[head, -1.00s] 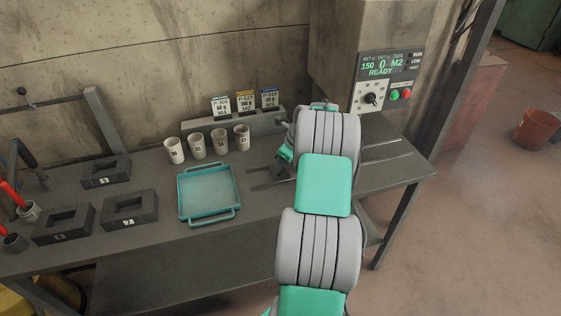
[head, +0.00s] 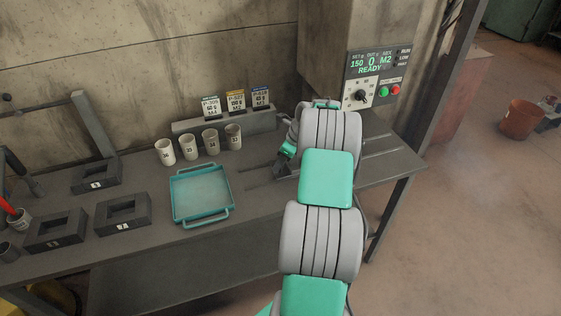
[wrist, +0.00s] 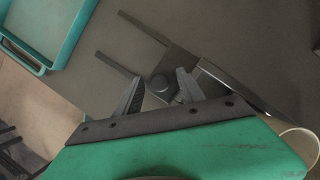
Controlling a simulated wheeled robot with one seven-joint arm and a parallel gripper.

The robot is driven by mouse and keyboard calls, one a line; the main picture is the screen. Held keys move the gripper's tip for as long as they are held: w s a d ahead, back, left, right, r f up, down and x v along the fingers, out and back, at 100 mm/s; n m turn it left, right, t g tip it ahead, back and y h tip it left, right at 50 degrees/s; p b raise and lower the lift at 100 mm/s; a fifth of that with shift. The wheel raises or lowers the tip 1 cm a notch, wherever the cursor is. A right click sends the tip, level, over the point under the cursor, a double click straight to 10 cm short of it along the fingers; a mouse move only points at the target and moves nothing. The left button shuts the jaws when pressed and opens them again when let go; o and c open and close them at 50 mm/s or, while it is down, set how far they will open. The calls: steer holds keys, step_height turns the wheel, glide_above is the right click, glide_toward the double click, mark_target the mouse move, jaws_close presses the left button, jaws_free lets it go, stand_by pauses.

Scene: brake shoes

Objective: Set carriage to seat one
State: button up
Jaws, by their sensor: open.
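In the head view my gripper (head: 283,163) is low over the bench, right of the teal tray, partly hidden by my own arm.
The teal tray (head: 174,203) is empty. Several numbered cups (head: 188,148) stand behind it, before a rack of cards (head: 232,118). Dark slotted blocks (head: 122,213) sit on the left. A control panel (head: 378,75) reads READY at the right. Slots (head: 385,148) run along the bench's right end.

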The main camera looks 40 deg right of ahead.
steer(key=b+v, duration=0.1)
steer(key=v, duration=0.7)
steer(key=shift+w, duration=0.1)
